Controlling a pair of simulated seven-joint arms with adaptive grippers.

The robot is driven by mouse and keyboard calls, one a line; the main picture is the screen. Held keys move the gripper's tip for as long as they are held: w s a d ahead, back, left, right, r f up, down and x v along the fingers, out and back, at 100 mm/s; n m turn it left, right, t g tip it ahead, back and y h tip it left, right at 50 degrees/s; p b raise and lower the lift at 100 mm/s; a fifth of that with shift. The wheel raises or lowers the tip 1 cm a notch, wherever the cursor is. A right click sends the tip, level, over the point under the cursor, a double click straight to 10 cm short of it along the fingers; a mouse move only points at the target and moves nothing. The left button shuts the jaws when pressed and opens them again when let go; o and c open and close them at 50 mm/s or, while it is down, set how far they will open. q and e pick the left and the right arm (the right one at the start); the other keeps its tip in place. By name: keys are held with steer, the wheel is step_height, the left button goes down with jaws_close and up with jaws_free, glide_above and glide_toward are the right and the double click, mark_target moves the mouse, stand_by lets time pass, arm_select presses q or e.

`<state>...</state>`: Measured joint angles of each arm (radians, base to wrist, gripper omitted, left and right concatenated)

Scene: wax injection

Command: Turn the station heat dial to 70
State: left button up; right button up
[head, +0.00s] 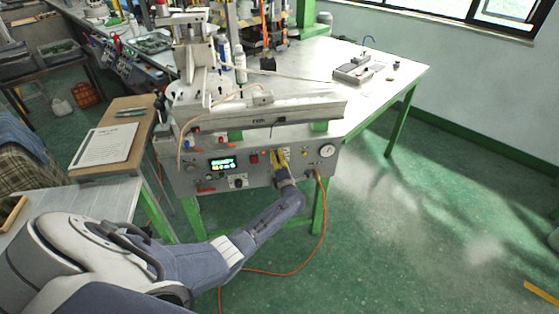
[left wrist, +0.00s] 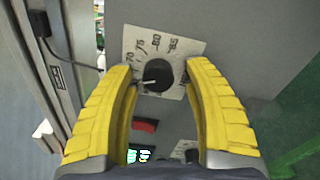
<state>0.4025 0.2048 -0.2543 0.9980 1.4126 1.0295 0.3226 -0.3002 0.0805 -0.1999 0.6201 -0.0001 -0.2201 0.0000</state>
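The heat dial (left wrist: 158,74) is a black knob on a white scale plate (left wrist: 190,48) marked 70, 75, 80 and 85 in the left wrist view. A short white mark on the knob points toward the left of that view, near the 70 end; its exact reading is unclear. My left gripper (left wrist: 159,66) has its yellow fingers open on either side of the knob, with a visible gap on each side. In the head view the left gripper (head: 280,157) is at the station's front panel (head: 205,178) and largely hides the dial. My right gripper is not in view.
The panel also carries a lit display (head: 222,163), a red switch (head: 254,158), a lower black knob (head: 238,183) and a round gauge (head: 327,151). An orange cable (head: 323,230) hangs from the panel to the floor. Open green floor (head: 400,240) lies to the right.

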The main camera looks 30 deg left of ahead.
arm_select(q)
steer(key=shift+d, duration=0.1)
steer(key=v, duration=1.1)
steer(key=shift+s+d, duration=0.2)
steer(key=shift+s, duration=0.15)
steer(key=shift+r, duration=0.1)
steer(key=shift+d, duration=0.1)
steer(key=s+d+n, duration=0.2)
steer(key=s+d, duration=0.1)
steer(key=d, duration=0.1)
steer(key=x, duration=1.7)
steer(key=shift+a, duration=0.1)
jaws_close()
